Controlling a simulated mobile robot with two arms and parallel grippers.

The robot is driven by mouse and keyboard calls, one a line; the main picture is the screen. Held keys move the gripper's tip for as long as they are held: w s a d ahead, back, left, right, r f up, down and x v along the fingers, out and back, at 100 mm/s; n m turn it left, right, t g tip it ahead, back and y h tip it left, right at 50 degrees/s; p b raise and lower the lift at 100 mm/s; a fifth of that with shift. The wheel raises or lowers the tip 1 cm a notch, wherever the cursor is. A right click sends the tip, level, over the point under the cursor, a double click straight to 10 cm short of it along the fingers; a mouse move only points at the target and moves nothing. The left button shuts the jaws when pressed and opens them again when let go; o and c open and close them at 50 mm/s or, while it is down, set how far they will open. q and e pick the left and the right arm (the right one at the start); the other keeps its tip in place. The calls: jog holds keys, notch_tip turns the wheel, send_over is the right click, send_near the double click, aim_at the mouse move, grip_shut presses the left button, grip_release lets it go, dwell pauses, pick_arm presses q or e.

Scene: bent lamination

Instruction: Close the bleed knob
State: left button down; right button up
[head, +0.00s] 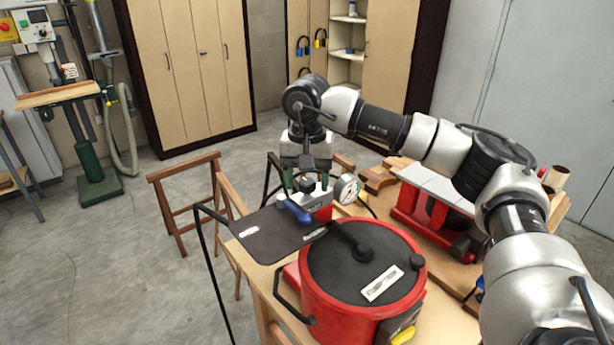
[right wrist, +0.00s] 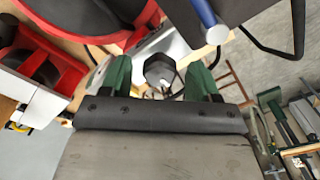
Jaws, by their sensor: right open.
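The bleed knob (head: 307,185) appears to be the small black knob on a silver valve block beside the round dial gauge (head: 347,188). In the right wrist view the dark faceted knob (right wrist: 160,69) sits between the two green fingers. My right gripper (head: 306,178) points down over the knob with its fingers open, one on each side. A gap shows on both sides of the knob in the wrist view. A blue-handled lever (head: 294,211) lies just in front of the knob. How far the knob is turned cannot be told. My left gripper is out of view.
A red pot with a black lid (head: 330,262) stands on the wooden bench, close in front. A dark flat plate (head: 272,236) lies left of it. A red-framed device (head: 411,196) stands to the right. A wooden trestle (head: 180,200) and open floor are at left.

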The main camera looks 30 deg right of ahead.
jog(key=shift+d, duration=0.1)
jog(key=shift+c, duration=1.3)
jog(key=c, duration=0.7)
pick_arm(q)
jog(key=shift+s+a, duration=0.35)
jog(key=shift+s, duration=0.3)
pick_arm(e)
jog(key=shift+o, duration=0.2)
